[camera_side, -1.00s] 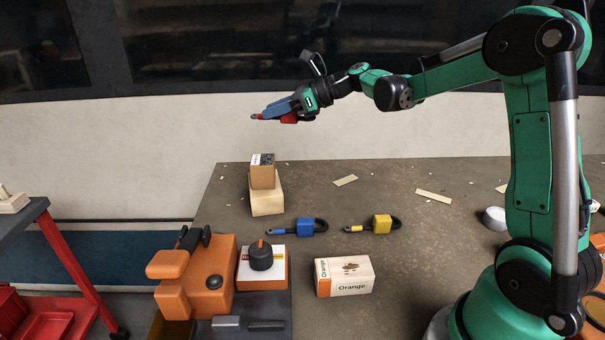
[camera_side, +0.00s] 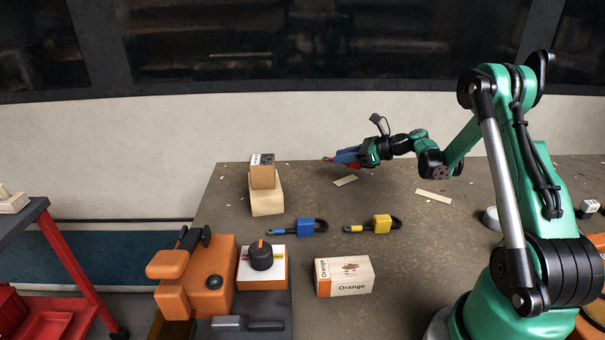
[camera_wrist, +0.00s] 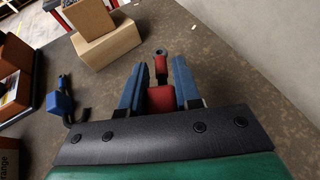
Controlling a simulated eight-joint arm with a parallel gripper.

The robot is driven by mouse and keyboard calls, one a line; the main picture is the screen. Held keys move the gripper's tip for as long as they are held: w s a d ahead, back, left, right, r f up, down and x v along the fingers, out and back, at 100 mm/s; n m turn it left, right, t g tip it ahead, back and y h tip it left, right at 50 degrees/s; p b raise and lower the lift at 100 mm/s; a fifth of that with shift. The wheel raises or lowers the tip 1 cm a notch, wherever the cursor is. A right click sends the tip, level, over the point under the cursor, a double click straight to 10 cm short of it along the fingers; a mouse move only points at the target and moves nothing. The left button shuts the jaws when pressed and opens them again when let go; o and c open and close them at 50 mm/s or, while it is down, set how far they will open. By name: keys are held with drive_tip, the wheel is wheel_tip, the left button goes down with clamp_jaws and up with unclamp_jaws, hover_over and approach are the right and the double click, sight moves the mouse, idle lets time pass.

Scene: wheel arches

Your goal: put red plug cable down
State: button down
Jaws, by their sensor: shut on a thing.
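The red plug cable (camera_wrist: 160,97) is held between the two blue fingers of my gripper (camera_wrist: 157,84), its thin dark-tipped end pointing forward. In the side view my gripper (camera_side: 346,156) is at the far part of the table, right of the stacked boxes, with the red plug cable's tip (camera_side: 328,159) just showing. It looks to be above the table surface; how high I cannot tell. The blue plug cable (camera_side: 306,226) and the yellow plug cable (camera_side: 381,224) lie on the table nearer the camera.
A brown box (camera_side: 262,176) stands on a pale wooden block (camera_side: 267,201) left of my gripper. An Orange carton (camera_side: 344,276), an orange machine (camera_side: 208,275) and a black-knob box (camera_side: 262,276) stand in front. Flat pale strips (camera_side: 433,196) lie on the table.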

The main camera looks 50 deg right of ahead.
sight(342, 189)
drive_tip(key=shift+f, duration=3.25)
drive_tip(key=c, duration=0.6)
unclamp_jaws()
drive_tip(key=shift+f, duration=0.1)
